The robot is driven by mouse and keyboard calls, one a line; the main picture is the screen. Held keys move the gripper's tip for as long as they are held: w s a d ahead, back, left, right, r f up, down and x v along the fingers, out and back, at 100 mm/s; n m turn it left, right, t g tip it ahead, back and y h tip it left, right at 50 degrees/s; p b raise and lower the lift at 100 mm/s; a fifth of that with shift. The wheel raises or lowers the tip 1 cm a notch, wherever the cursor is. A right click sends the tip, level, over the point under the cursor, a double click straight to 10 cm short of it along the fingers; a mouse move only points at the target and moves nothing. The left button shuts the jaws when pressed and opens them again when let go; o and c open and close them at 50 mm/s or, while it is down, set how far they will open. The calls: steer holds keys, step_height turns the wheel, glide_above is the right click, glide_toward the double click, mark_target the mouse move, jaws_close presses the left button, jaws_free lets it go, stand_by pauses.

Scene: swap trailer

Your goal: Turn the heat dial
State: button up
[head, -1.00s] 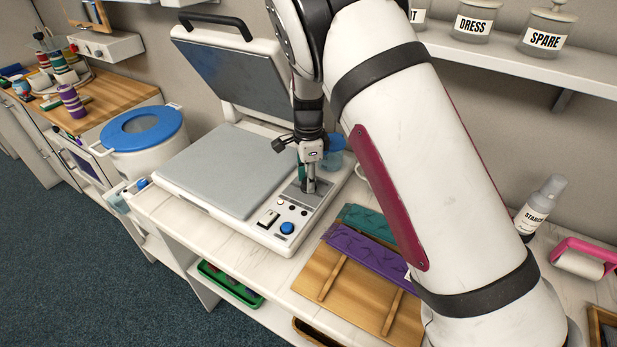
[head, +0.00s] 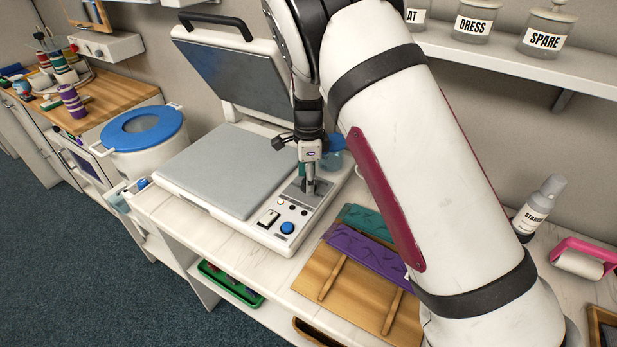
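The heat press (head: 262,233) stands on the white counter with its lid raised and its grey plate (head: 215,172) bare. Its control panel, at the right of the plate, has a blue round button (head: 287,228), a rocker switch (head: 268,218) and small dark knobs. My gripper (head: 310,190) points down onto the far part of this panel. The heat dial cannot be made out; the gripper may cover it. The fingers are small and dark here, and I cannot tell whether they are open, shut or touching a dial.
A wooden board (head: 345,285) with purple cloth (head: 362,250) and teal cloth lies right of the press. A blue-lidded bucket (head: 143,140) is at its left. A blue cup stands close behind my gripper. A starch bottle (head: 538,210) stands far right.

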step_height(320, 180, up, 12)
stand_by(0.7)
